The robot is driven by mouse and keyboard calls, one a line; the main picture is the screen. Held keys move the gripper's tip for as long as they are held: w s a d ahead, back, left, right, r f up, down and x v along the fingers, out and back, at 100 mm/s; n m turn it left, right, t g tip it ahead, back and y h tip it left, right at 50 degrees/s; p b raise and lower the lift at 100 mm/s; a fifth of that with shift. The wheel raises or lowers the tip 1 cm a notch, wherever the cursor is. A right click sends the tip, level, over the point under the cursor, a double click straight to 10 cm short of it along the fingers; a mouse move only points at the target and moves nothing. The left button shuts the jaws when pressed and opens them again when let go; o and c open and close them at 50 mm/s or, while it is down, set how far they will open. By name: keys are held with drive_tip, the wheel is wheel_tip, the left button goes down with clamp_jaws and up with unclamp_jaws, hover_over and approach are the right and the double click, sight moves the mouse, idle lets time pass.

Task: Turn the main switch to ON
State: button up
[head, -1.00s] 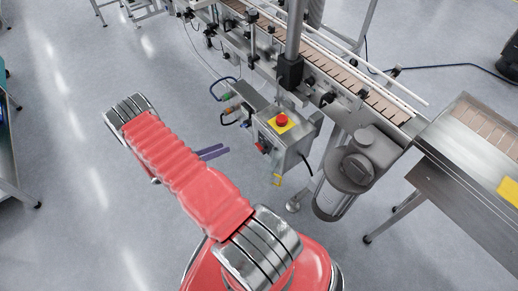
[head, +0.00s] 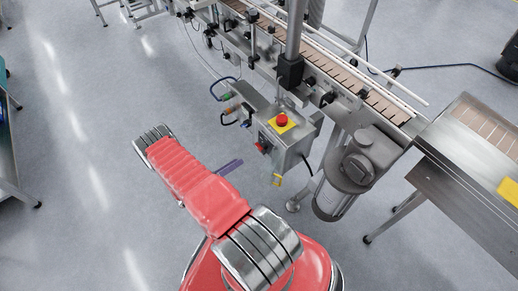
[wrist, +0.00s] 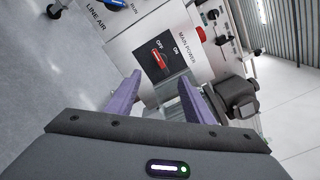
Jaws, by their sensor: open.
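The main switch (wrist: 160,58) is a red handle on a black square plate, on a grey panel labelled MAIN POWER with OFF and ON marks. In the wrist view it lies ahead of my gripper (wrist: 158,84), just beyond the fingertips and between their lines. The handle seems to lie across the plate; its exact setting is hard to read. The switch also shows as a small red spot on the control box's side in the head view (head: 263,147). My gripper's purple fingers are apart and empty; they show partly in the head view (head: 230,168).
A red emergency button (head: 282,119) on a yellow plate tops the control box (head: 290,140). Fittings with a blue hose (head: 226,88) stand left of it. A conveyor (head: 350,75) runs behind, and a motor (head: 352,165) is at right.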

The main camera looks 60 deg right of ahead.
sight(259, 149)
drive_tip(key=x, duration=1.3)
drive_tip(key=shift+s+d, duration=0.2)
drive_tip(key=shift+d, duration=0.1)
drive_tip(key=shift+c, duration=0.2)
